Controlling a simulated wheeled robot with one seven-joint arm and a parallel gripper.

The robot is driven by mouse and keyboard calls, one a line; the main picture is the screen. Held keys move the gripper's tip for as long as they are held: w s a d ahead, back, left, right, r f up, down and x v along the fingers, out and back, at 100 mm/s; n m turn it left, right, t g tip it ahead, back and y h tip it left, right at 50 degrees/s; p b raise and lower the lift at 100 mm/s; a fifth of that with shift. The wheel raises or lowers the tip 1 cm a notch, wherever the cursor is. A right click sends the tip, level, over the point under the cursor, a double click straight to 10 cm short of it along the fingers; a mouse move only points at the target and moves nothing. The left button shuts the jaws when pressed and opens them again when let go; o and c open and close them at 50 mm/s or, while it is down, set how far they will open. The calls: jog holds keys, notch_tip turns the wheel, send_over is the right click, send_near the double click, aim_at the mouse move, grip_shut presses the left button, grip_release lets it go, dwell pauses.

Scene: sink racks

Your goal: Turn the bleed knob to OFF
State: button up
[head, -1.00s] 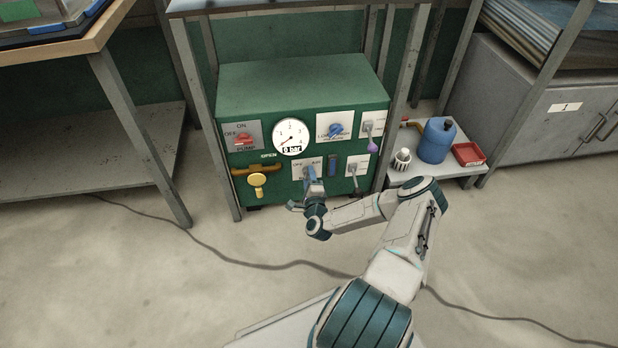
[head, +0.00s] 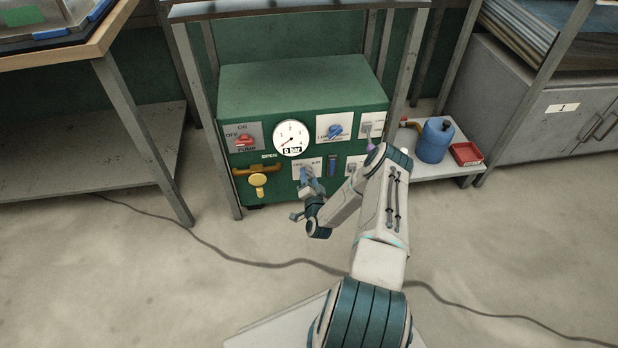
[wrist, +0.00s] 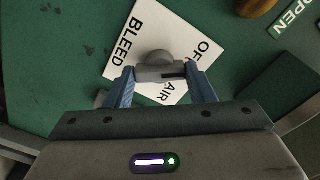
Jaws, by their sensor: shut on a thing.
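The bleed knob (wrist: 156,60) is a grey round knob with a bar across it, on a white plate (wrist: 134,45) marked BLEED, with OFF and AIR lettering partly covered. In the wrist view my gripper (wrist: 160,74) has its two blue fingers at either end of the knob's bar, shut on it. The plate looks tilted in that view. In the head view the bleed plate (head: 318,165) is low on the green panel's front, and my gripper (head: 308,183) hides most of the knob, so its exact pointing is unclear there.
The green panel box (head: 300,87) carries a red pump knob (head: 244,140), a gauge (head: 290,139) reading 0 bar, a blue knob (head: 335,130) and a yellow valve handle (head: 259,181). A blue jug (head: 435,141) and red tray (head: 467,153) stand right.

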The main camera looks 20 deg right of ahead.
jog(key=shift+w+d+r+n, duration=0.1)
jog(key=shift+n, duration=0.7)
jog(key=o, duration=1)
jog(key=shift+p+v, duration=2.2)
jog(key=shift+v, duration=4.75)
